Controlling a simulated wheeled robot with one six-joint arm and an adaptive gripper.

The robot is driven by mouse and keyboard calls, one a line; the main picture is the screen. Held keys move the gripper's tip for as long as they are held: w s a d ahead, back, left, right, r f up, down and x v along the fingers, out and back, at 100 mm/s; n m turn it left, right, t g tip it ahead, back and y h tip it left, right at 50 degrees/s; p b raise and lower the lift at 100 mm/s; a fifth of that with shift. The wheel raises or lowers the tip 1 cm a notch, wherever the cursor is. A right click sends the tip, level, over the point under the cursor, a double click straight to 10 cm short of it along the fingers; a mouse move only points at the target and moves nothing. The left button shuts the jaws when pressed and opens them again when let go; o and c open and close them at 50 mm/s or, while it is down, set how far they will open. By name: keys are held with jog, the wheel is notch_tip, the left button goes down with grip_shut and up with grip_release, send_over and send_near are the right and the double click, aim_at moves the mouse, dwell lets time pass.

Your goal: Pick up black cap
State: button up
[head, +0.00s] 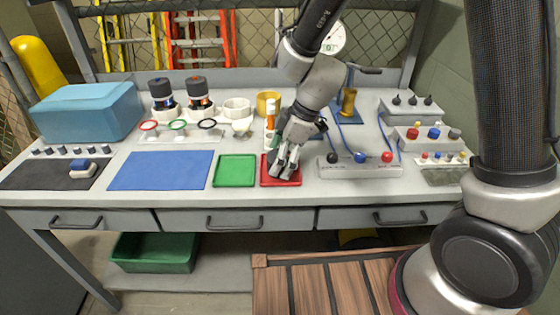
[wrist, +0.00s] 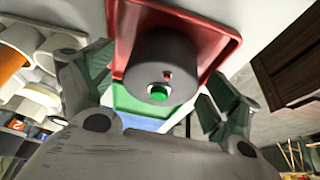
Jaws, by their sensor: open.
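A dark grey-black round cap (wrist: 150,52) with a small green spot and a red mark on its face shows in the wrist view. It is in the red tray (wrist: 222,45), between the two spread fingers of my gripper (wrist: 158,88). There is a gap on each side, and no clear contact shows. In the head view my gripper (head: 282,170) points down over the red tray (head: 296,183) at the front of the bench. The cap is mostly hidden behind the fingers there.
A green tray (head: 235,171) and a blue mat (head: 160,170) lie left of the red tray. A grey block with colored knobs (head: 360,168) stands close on the right. An orange-and-white bottle (head: 270,120) and cups stand behind. The blue mat is clear.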

jog(key=shift+c, duration=0.5)
jog(key=c, duration=1)
